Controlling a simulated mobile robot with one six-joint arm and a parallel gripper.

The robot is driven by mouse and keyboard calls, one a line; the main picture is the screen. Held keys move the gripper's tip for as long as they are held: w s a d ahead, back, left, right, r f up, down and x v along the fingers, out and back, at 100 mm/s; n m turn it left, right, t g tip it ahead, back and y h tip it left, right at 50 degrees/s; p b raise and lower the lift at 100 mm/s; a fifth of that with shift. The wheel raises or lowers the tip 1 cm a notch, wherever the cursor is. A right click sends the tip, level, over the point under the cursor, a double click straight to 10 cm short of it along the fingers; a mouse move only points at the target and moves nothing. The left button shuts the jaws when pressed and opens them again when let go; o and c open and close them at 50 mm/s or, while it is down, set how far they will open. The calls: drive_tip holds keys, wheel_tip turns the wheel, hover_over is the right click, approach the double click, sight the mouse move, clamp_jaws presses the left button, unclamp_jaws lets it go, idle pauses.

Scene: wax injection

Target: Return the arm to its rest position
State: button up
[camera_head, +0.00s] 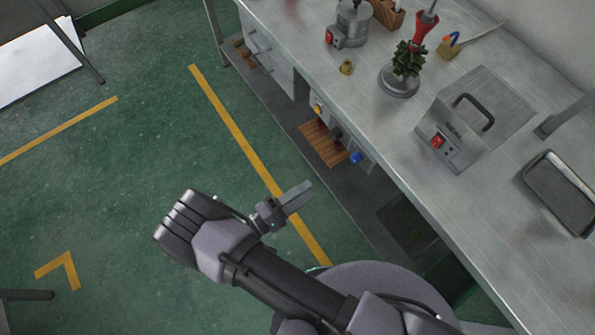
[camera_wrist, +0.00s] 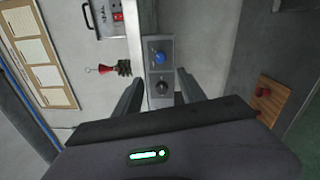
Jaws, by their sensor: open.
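My arm is folded over the green floor in the head view, left of the metal bench (camera_head: 440,205). My gripper (camera_head: 305,190) points toward the bench's front and holds nothing. In the wrist view my gripper (camera_wrist: 160,88) shows two dark fingers spread apart, with a grey control panel (camera_wrist: 158,72) between and beyond them. The panel carries a blue knob and a black knob. No object touches the fingers.
On the bench stand a grey box with a handle and red switch (camera_head: 462,125), a red tool with green leafy pieces (camera_head: 408,60), a round pot (camera_head: 350,25) and a metal tray (camera_head: 562,195). A wooden slatted board (camera_head: 323,144) lies below.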

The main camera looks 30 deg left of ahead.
drive_tip(key=shift+v, duration=1.1)
